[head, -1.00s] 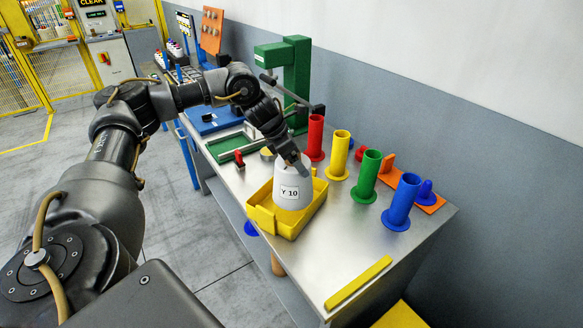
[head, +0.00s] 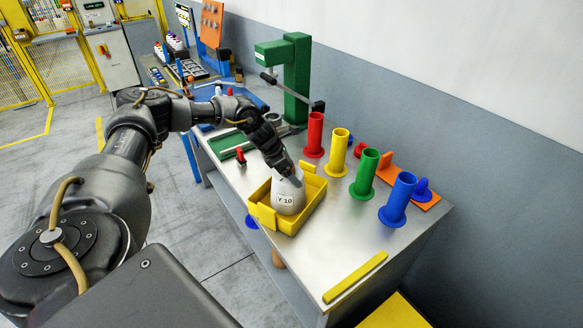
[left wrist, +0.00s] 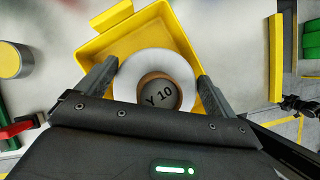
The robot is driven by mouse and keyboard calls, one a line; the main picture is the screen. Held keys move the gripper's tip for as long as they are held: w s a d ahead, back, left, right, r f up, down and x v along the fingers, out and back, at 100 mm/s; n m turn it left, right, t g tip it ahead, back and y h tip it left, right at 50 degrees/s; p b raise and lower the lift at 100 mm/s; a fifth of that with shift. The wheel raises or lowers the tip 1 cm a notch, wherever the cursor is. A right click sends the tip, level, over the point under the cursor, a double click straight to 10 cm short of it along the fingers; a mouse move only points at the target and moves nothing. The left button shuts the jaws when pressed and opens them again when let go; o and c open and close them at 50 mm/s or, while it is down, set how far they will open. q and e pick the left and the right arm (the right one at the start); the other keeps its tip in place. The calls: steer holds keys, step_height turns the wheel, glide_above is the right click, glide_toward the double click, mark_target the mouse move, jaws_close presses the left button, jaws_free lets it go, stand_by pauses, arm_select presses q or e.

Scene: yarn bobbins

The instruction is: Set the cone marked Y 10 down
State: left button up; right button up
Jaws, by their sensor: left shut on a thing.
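The white cone marked Y 10 (head: 289,201) is upright inside the yellow tray (head: 262,216) on the metal table. Its lower part is hidden behind the tray's front wall, so I cannot tell whether it touches the tray floor. My left gripper (head: 288,174) comes down on the cone's top from above and is shut on it. In the left wrist view the cone (left wrist: 183,65) shows end-on between the two fingers, with its brown core marked Y 10, and the tray (left wrist: 112,38) lies around it. My right gripper is not in view.
Red (head: 314,136), yellow (head: 337,155), green (head: 365,174) and blue (head: 398,200) posts stand in a row right of the tray. A green stand (head: 298,75) is behind. A yellow strip (head: 355,277) lies near the front edge. Bare table lies between tray and strip.

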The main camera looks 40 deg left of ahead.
arm_select(q)
steer(key=shift+r, duration=0.1)
steer(key=o, duration=1.6)
steer(key=shift+s+r, duration=0.15)
steer(key=shift+r, duration=0.05)
steer(key=b+v, duration=0.3)
steer(key=v, duration=0.8)
steer(key=shift+s+r, duration=0.1)
steer(key=shift+r, duration=0.15)
